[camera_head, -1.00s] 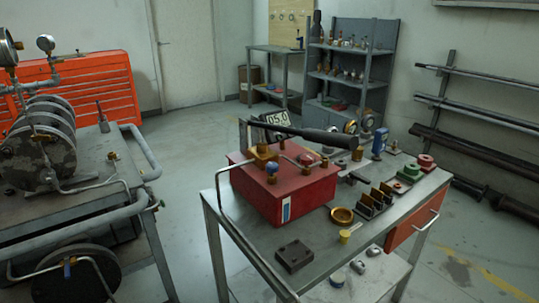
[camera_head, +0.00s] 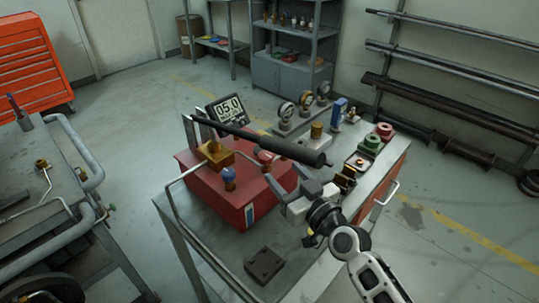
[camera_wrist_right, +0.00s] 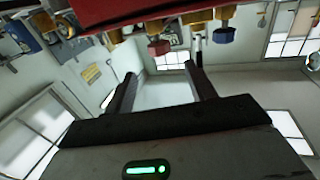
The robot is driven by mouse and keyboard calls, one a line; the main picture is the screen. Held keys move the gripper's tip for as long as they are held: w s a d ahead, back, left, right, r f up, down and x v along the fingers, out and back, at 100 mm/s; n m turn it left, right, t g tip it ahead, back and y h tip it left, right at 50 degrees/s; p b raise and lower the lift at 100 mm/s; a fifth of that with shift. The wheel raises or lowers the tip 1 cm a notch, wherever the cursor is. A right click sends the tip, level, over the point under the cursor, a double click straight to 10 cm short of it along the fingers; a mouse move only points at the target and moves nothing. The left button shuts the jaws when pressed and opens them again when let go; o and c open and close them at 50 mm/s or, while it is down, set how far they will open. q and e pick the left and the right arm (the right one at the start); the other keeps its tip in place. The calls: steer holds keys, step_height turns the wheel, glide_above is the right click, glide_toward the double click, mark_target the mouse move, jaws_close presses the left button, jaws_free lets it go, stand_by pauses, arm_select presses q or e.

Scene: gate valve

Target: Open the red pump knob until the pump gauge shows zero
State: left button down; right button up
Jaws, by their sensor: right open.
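The red pump box (camera_head: 225,195) stands on the grey cart with a long black lever above it. Its red knob (camera_head: 265,157) is on top near the lever, and a blue knob (camera_head: 229,172) is at the front left. My right gripper (camera_head: 281,192) is open and empty at the pump's right side, apart from the red knob. In the right wrist view, the red knob (camera_wrist_right: 158,48) shows beyond the open fingers (camera_wrist_right: 160,74), and the blue knob (camera_wrist_right: 223,35) is to its right. My left gripper is not in view.
Dial gauges (camera_head: 287,112), a red-and-green flanged set (camera_head: 370,145) and small brass parts stand on the cart's right half. A dark block (camera_head: 263,265) lies at the front. The black lever (camera_head: 250,138) crosses above the pump. Another cart (camera_head: 40,190) stands at left.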

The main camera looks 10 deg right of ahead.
mark_target(270, 159)
steer(key=x, duration=0.7)
steer(key=shift+w+a+f, duration=0.1)
steer(key=shift+w, duration=0.05)
steer(key=c, duration=1)
